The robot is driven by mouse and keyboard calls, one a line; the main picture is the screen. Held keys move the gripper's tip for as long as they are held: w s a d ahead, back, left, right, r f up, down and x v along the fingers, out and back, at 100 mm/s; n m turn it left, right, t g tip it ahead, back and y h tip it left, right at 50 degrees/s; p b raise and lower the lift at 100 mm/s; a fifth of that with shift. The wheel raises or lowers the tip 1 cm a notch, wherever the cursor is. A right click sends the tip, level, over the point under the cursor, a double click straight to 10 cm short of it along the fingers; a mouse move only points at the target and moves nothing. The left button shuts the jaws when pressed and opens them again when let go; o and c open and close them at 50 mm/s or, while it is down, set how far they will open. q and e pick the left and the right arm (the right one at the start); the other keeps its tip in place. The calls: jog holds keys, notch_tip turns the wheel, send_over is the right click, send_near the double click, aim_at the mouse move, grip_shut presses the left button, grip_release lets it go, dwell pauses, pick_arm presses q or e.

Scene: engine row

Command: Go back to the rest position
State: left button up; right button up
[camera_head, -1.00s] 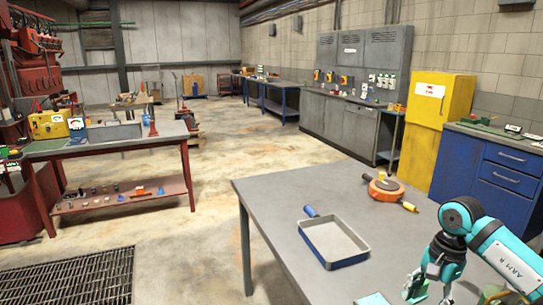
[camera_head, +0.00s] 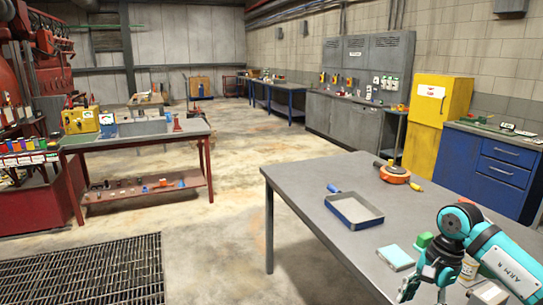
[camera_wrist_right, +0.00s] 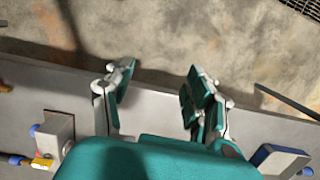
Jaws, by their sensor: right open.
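My right arm, teal and white, comes in at the lower right of the head view. Its gripper (camera_head: 428,287) hangs low there, by the near edge of the grey table (camera_head: 310,185), and seems to hold nothing. In the right wrist view the gripper (camera_wrist_right: 160,82) has its two teal-padded fingers spread, with only table edge and concrete floor between and beyond them. My left gripper is not in view.
On the table are a shallow tray (camera_head: 355,211), an orange round tool (camera_head: 395,175), a pale blue block (camera_head: 395,257) and a green block (camera_head: 424,240). A floor grate (camera_head: 90,272) lies at lower left. The floor between the benches is clear.

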jog(key=w+a+f+m+t+y, duration=0.35)
jog(key=a+f+m+y, duration=0.8)
jog(key=a, duration=0.45)
notch_tip(320, 180, down, 12)
jog(key=w+d+r+m+t+h, duration=0.15)
jog(key=m+t, duration=0.55)
jog(key=m, duration=0.9)
jog(key=s+d+f+m+h, duration=0.3)
jog(key=s+f+m, duration=0.3)
jog(key=f, duration=0.3)
jog(key=s+d+f+m+h, duration=0.2)
jog(key=s+f+m+h, duration=0.1)
jog(key=s+f+m, duration=0.4)
jog(key=s+d+f+m+h, duration=0.3)
jog(key=s+f+m+h, duration=0.15)
jog(key=f, duration=0.55)
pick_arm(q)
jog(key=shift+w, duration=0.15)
pick_arm(e)
jog(key=s+f+m+g, duration=0.3)
jog(key=s, duration=0.7)
jog(key=s+a+f+m+g+h, duration=0.1)
jog(key=s+f+m, duration=0.3)
jog(key=s, duration=0.6)
jog(key=s+f+m+g, duration=0.3)
jog(key=s+f+g, duration=0.1)
jog(key=s, duration=0.6)
jog(key=shift+s+a+f+g, duration=0.2)
jog(key=shift+a+f+g, duration=0.05)
jog(key=shift+a+g, duration=0.1)
